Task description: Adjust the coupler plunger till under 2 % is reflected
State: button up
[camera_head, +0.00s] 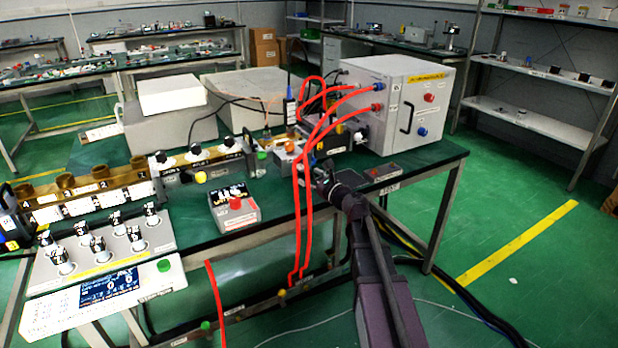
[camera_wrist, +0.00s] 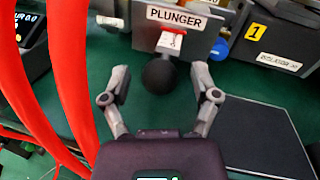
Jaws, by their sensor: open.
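In the wrist view, the plunger is a black ball knob (camera_wrist: 160,76) on a red and white stem, in front of a grey plate (camera_wrist: 205,42) labelled PLUNGER. My gripper (camera_wrist: 159,70) is open, with one finger left and one right of the knob. A gap shows on both sides, so neither finger touches it. In the head view, my gripper (camera_head: 322,180) is at the bench's front edge, below the coupler area; the knob is not clearly visible there. A dark display (camera_wrist: 28,28) is cut off at the wrist view's left edge; I cannot read a reflected percentage.
Thick red hoses (camera_wrist: 75,75) run close to the left of my gripper. A blue knob (camera_wrist: 220,47) and a box labelled 1 (camera_wrist: 268,38) stand to the right. In the head view, a control panel with a screen (camera_head: 110,287) sits front left. The floor at right is mostly clear.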

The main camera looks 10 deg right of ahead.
jog(key=shift+w+a, duration=0.1)
jog(key=shift+w, duration=0.1)
grip_shut()
jog(key=shift+w+a, duration=0.1)
jog(key=shift+w, duration=0.2)
grip_release()
jog(key=shift+s, duration=0.1)
jog(key=v, duration=1.2)
dwell(0.3)
dwell(0.3)
